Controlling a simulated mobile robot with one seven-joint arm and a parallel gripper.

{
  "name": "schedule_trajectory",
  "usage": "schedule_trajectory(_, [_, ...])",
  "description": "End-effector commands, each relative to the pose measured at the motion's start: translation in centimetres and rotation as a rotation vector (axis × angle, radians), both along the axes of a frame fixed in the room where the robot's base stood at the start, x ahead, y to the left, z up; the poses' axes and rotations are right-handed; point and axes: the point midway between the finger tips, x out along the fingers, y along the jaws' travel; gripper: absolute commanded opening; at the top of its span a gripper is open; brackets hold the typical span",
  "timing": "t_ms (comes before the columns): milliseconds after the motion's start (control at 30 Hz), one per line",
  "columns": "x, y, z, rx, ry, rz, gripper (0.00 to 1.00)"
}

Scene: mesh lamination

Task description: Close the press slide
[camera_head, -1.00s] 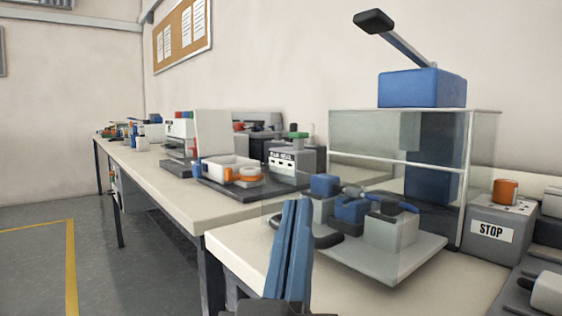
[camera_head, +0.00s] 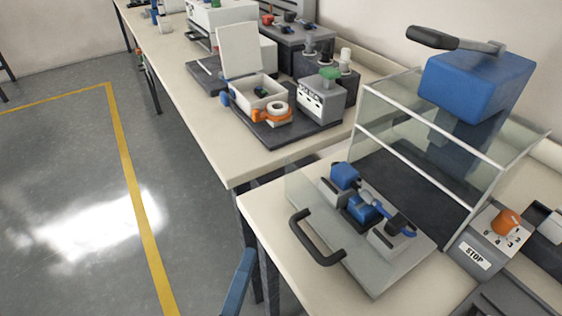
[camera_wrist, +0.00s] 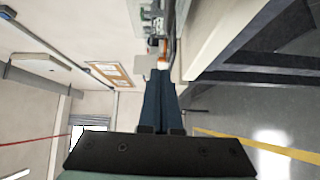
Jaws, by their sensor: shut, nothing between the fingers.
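The press slide (camera_head: 372,271) is a light grey plate pulled out in front of the press, with a clear front panel and a black bar handle (camera_head: 315,240). A fixture with blue clamps (camera_head: 362,210) sits on it. The press has a clear guard (camera_head: 440,135) with white rails, a blue head (camera_head: 478,82) and a black-gripped lever (camera_head: 440,38). My gripper (camera_head: 247,262) shows only in part at the bottom edge of the head view, left of and apart from the handle. In the wrist view its two blue fingers (camera_wrist: 161,85) are together and empty.
An orange knob (camera_head: 506,221) tops the grey STOP box (camera_head: 478,252) right of the slide. The neighbouring bench carries a dark tray (camera_head: 290,137) with a white box and orange ring. Open grey floor (camera_head: 60,190) with a yellow line lies left.

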Motion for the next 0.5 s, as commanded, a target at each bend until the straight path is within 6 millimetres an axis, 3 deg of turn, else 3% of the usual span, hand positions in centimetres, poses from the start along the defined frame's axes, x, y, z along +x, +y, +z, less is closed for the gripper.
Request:
schedule_trajectory(100, [-0.6, 0.2, 0.3, -0.044, 0.016, 0.003, 0.0])
schedule_trajectory(233, [0.1, 0.1, 0.2, -0.054, 0.016, 0.003, 0.0])
schedule_trajectory(500, [4.7, -0.8, 0.4, -0.05, 0.013, -0.001, 0.0])
